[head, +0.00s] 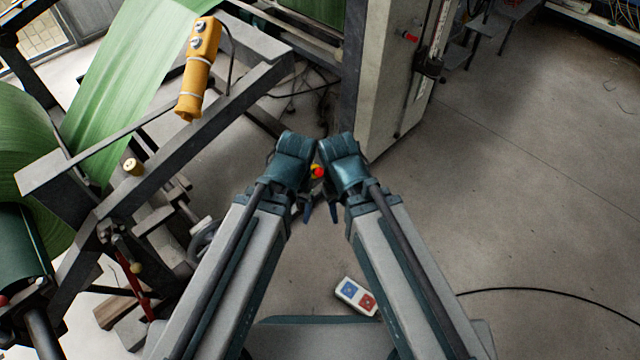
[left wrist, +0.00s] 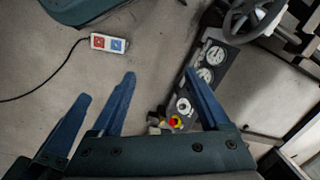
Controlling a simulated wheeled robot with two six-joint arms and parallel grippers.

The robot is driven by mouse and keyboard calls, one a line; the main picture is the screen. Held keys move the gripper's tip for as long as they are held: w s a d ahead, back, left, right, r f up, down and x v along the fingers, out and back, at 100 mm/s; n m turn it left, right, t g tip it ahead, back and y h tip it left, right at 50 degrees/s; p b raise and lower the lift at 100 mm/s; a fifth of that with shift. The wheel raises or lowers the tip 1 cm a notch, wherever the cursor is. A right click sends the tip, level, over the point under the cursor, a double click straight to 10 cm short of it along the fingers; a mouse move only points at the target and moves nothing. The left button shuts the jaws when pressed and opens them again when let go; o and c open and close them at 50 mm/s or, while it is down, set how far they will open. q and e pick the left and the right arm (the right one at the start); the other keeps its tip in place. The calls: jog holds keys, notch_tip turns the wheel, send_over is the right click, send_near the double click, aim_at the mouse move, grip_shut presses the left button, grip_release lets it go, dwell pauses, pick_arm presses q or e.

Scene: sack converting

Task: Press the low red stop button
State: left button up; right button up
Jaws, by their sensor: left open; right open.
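A red stop button with a yellow surround (head: 318,172) shows low down in the narrow gap between my two wrists in the head view. In the left wrist view the red button (left wrist: 174,121) sits at the end of a dark panel with round gauges (left wrist: 205,72). My left gripper (head: 302,211) is open and empty; its blue fingers (left wrist: 160,75) frame the floor and part of the panel, with the button seen between them. I cannot tell its distance from the button. My right gripper (head: 334,213) is open and close beside it, mostly hidden by its wrist.
A yellow pendant control (head: 198,70) hangs over the machine frame at left, beside green sheet material (head: 125,80). A white box with blue and red buttons (head: 356,296) lies on the floor. A grey cabinet (head: 385,90) stands behind my wrists. The floor at right is mostly clear.

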pick_arm(q)
notch_tip(320, 180, down, 8)
jog(key=w+a+b, duration=0.2)
jog(key=b, duration=0.4)
jog(key=n+g+b, duration=0.1)
jog(key=n+b, duration=0.4)
jog(key=n, duration=0.6)
send_over(320, 170)
jog(key=w+d, duration=0.2)
notch_tip(320, 170, down, 6)
jog(key=shift+s+r+y, duration=0.15)
jog(key=shift+y, duration=0.15)
pick_arm(e)
notch_tip(320, 170, down, 14)
pick_arm(q)
jog(key=shift+b, duration=0.35)
pick_arm(e)
jog(key=shift+f, duration=0.1)
pick_arm(q)
jog(key=f+b, duration=0.4)
jog(key=s+a+f+b, duration=0.1)
jog(key=f+b, duration=0.4)
jog(key=a+f+b, duration=0.1)
jog(key=f+b, duration=0.3)
jog(key=shift+s+f, duration=0.3)
pick_arm(e)
notch_tip(320, 170, down, 13)
jog(key=shift+f, duration=0.15)
